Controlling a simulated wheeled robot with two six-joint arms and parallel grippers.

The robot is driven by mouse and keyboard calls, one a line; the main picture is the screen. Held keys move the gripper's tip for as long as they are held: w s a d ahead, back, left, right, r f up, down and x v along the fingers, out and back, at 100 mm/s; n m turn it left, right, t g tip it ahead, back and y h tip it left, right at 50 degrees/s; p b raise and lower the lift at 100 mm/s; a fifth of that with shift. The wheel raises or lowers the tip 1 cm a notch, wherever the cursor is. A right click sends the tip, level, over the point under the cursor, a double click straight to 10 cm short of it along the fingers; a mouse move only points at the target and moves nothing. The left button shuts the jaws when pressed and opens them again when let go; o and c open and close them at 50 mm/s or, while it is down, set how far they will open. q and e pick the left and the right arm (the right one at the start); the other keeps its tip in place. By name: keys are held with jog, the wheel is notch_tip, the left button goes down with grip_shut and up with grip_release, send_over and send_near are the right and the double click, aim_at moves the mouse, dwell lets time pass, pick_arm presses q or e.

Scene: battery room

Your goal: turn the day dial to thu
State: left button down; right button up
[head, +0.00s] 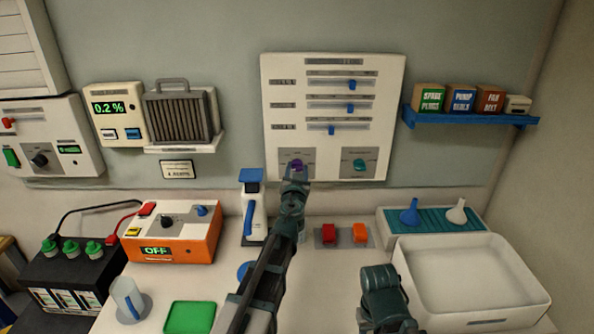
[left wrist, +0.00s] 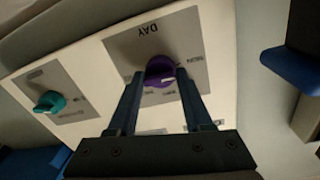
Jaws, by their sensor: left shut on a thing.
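The day dial is a purple knob (left wrist: 158,70) on a grey square plate marked DAY, which appears upside down in the left wrist view. In the head view the purple dial (head: 297,164) is at the lower left of the white wall panel (head: 334,143), largely covered by my gripper. My left gripper (head: 296,172) is shut on the dial, its two fingers (left wrist: 159,78) on either side of the knob. The small day labels around it are too blurred to read, and I cannot tell which day it points at. My right gripper (head: 383,290) is low over the table; its jaws are unclear.
A teal dial (head: 359,165) sits right of the purple one. Blue sliders (head: 351,84) are above. A blue shelf (head: 470,118) with small boxes is at the right. Below are a white bottle (head: 254,212), red and orange switches (head: 344,234) and a white tray (head: 540,297).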

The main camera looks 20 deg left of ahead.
pick_arm(q)
jog(key=m, duration=0.3)
jog(key=m+p, duration=0.1)
jog(key=m, duration=0.6)
jog(key=m+g, duration=0.1)
jog(key=m, duration=0.2)
jog(key=shift+w+d+y, duration=0.1)
jog(key=shift+y, duration=0.2)
jog(key=m, duration=0.6)
jog(key=shift+f+y, duration=0.1)
jog(key=shift+y, duration=0.2)
jog(key=m, duration=0.6)
jog(key=shift+y, duration=0.3)
jog(key=shift+c, duration=1.8)
grip_release()
jog(key=shift+d, duration=0.1)
